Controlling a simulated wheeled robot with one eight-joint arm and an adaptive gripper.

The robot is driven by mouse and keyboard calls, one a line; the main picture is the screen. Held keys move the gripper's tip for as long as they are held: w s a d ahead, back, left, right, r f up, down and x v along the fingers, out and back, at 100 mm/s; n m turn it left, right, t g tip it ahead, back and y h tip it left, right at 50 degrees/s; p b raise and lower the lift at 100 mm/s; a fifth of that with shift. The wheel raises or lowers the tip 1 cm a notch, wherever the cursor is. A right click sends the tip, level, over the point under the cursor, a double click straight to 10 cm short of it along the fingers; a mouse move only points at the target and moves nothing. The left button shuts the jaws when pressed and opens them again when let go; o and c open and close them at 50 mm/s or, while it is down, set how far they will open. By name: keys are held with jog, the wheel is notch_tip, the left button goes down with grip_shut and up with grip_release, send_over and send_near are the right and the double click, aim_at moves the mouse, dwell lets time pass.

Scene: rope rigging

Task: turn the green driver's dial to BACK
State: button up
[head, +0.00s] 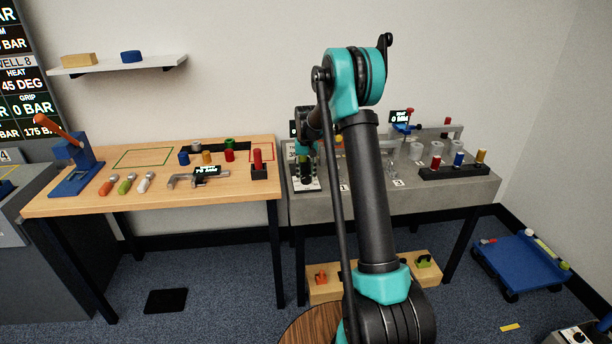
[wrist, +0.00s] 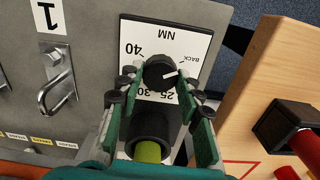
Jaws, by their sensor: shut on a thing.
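The dial (wrist: 160,72) is a round black knob with a white pointer line. It sits on a white card (wrist: 133,33) that shows upside down in the wrist view, marked NM, 40, 25-30 and BACK. The pointer aims right, close to the small word BACK. My gripper (wrist: 157,83) has its two fingers on either side of the knob and is shut on it. A black collar (wrist: 150,125) with a green part (wrist: 148,151) lies between the fingers, nearer the palm. In the head view my gripper (head: 303,152) is partly hidden by my arm above the grey bench.
A metal hook (wrist: 60,68) beside a plate marked 1 stands left of the card. A wooden bench edge (wrist: 238,92) with a black block (wrist: 285,125) and red handle is on the right. The grey bench (head: 450,192) carries several coloured pegs. Handled tools (head: 126,183) lie on the wooden bench.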

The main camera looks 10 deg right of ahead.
aim_at(306, 177)
jog(key=o, duration=1.2)
jog(key=shift+c, duration=0.2)
notch_tip(306, 177, up, 12)
jog(key=s+d+f+t, duration=0.1)
jog(key=s+f, duration=0.2)
jog(key=s, duration=1.1)
jog(key=s+d+f+t, duration=0.1)
jog(key=s+f, duration=0.3)
jog(key=s, duration=1)
jog(key=s+d+f+t, duration=0.2)
jog(key=s+f, duration=0.1)
jog(key=s, duration=1)
jog(key=shift+s+f+n, duration=0.2)
jog(key=shift+s+n, duration=0.1)
jog(key=shift+s, duration=0.1)
